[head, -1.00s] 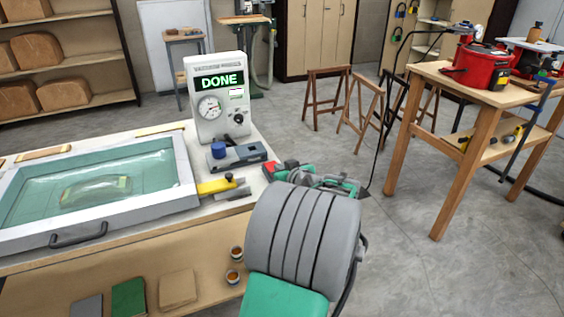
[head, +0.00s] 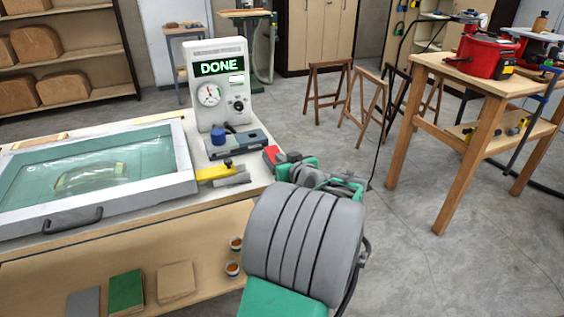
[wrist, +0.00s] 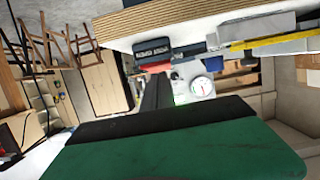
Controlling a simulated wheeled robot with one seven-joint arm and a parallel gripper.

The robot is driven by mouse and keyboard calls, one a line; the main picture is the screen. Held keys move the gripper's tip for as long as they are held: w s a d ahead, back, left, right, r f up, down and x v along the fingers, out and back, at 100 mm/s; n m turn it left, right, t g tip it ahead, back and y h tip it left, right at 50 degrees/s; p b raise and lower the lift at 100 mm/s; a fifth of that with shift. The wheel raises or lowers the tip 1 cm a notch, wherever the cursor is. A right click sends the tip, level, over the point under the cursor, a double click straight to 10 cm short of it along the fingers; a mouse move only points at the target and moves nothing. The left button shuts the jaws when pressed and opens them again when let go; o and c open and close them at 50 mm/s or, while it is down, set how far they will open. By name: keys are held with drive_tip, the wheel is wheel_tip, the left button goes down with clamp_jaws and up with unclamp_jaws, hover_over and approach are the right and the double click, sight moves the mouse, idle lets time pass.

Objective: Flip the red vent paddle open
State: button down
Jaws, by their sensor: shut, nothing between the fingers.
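The red vent paddle (head: 271,153) shows as a small red piece at the right end of the bench top, beside a grey block with a blue knob. In the wrist view a red piece (wrist: 155,67) lies just beyond my fingertips, with a black ribbed part above it. My gripper (head: 284,159) is shut and empty, right beside the red paddle at the bench's right edge. In the wrist view its dark fingers (wrist: 157,90) point at the red piece. I cannot tell whether they touch it. My wrist partly hides the paddle's right side.
A white vacuum press unit (head: 216,85) with a gauge reads DONE. A framed teal press bed (head: 95,215) fills the bench's left. A yellow-handled clamp (head: 213,172) lies near the bench edge. A wooden table (head: 480,75) with a red machine stands right.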

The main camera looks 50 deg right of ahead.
wheel_tip(320, 180, up, 4)
drive_tip(key=shift+s+a+f+p, duration=0.1)
drive_tip(key=shift+s+f+p, duration=0.1)
drive_tip(key=shift+p, duration=0.45)
drive_tip(key=f+v, duration=0.1)
drive_tip(key=v, duration=0.9)
drive_tip(key=shift+s+f+b, duration=0.25)
drive_tip(key=shift+f+b, duration=0.1)
drive_tip(key=shift+b, duration=0.1)
drive_tip(key=w+a+n+g+y+p, duration=0.25)
drive_tip(key=w+a, duration=0.35)
drive_tip(key=a, duration=0.5)
drive_tip(key=w+a+n+g+y+p, duration=0.15)
drive_tip(key=w+a+y+p, duration=0.35)
drive_tip(key=a, duration=0.5)
drive_tip(key=s+a+n+g+p, duration=0.1)
drive_tip(key=s+a+g+p, duration=0.1)
drive_tip(key=a, duration=0.7)
drive_tip(key=s+a+r+n+g+p, duration=0.1)
drive_tip(key=s+a, duration=0.4)
drive_tip(key=a, duration=0.5)
drive_tip(key=shift+a+r+g+p, duration=0.25)
drive_tip(key=shift+g+p, duration=0.35)
drive_tip(key=shift+g, duration=0.6)
